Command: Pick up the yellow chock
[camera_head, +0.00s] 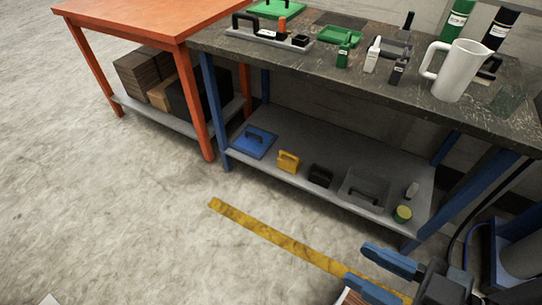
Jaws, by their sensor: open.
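The yellow chock (288,162) stands on the grey lower shelf (300,180) of the dark-topped workbench, near the shelf's front edge. It is a small block with what looks like a handle opening. My gripper (359,265) shows at the lower right, with two blue fingers spread apart and nothing between them. It is in front of the bench, apart from the chock, lower and to the right in the picture.
On the shelf, a blue tray (247,147) lies left of the chock and a black block (320,175) right of it. A grey tray (362,194) and a yellow-green round item (402,214) are farther right. Blue legs (214,110) frame the shelf. Open floor (120,200) lies left.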

